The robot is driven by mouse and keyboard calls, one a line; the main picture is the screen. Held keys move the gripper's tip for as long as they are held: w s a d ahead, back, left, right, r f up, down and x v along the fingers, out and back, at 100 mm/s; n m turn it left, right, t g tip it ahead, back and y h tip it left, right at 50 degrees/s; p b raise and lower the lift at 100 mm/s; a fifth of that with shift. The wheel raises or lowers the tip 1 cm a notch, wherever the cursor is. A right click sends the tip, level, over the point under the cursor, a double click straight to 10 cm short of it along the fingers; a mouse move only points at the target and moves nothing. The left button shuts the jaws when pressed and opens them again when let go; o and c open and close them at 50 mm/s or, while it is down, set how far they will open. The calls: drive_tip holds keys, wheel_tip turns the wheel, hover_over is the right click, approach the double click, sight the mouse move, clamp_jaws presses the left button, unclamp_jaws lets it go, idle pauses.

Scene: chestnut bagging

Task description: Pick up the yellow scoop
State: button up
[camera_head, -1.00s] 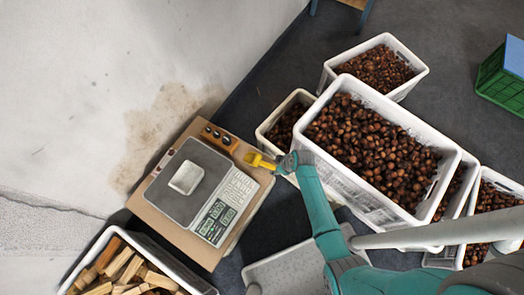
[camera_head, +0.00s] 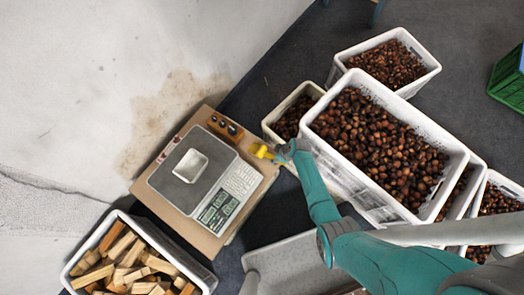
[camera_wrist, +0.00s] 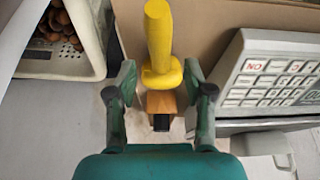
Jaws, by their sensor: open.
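The yellow scoop (camera_head: 262,152) is at the right edge of the brown board that carries the scale, near the chestnut crates. In the wrist view its yellow handle (camera_wrist: 158,35) and rounded collar lie at the top middle. My gripper (camera_head: 278,154) is right beside the scoop in the head view. In the wrist view my gripper (camera_wrist: 160,78) is open, with one finger on each side of the collar and gaps visible on both sides. The gripper partly hides the scoop in the head view.
A scale (camera_head: 232,190) with a white dish (camera_head: 190,166) stands on the board (camera_head: 150,190). A wooden block with dark knobs (camera_head: 226,126) sits behind it. White crates of chestnuts (camera_head: 462,150) stand to the right. A crate of firewood (camera_head: 205,276) is at lower left.

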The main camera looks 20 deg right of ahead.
sight(273, 157)
drive_tip(key=shift+x, duration=2.05)
drive_tip(key=shift+s+f, duration=0.15)
drive_tip(key=shift+f, duration=0.15)
clamp_jaws()
